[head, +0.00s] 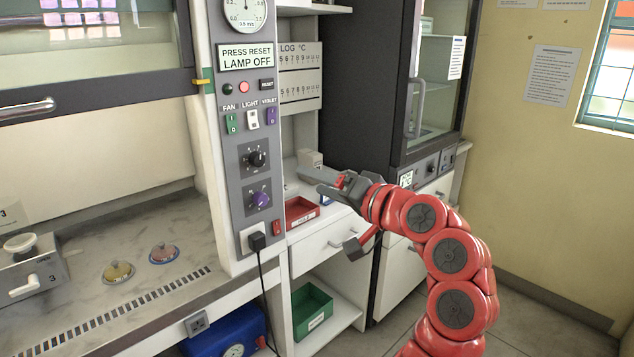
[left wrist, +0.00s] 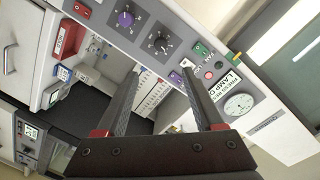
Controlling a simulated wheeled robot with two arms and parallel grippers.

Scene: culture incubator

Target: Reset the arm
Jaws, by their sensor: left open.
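My left gripper (head: 328,211) is at the end of the red arm, which enters the head view from the lower right. It is in front of the counter, to the right of the grey control panel (head: 251,175). Its two grey fingers are spread apart with nothing between them. In the left wrist view the open fingers (left wrist: 160,76) point toward the same panel, which appears tilted. No contact with the panel shows. My right gripper is in neither view.
A red tray (head: 300,213) is on the counter beside the gripper. A green bin (head: 312,310) is on the shelf below. A dark-framed incubator cabinet (head: 375,100) stands behind. The hood bench (head: 180,225) is at left. Floor shows clear at lower right.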

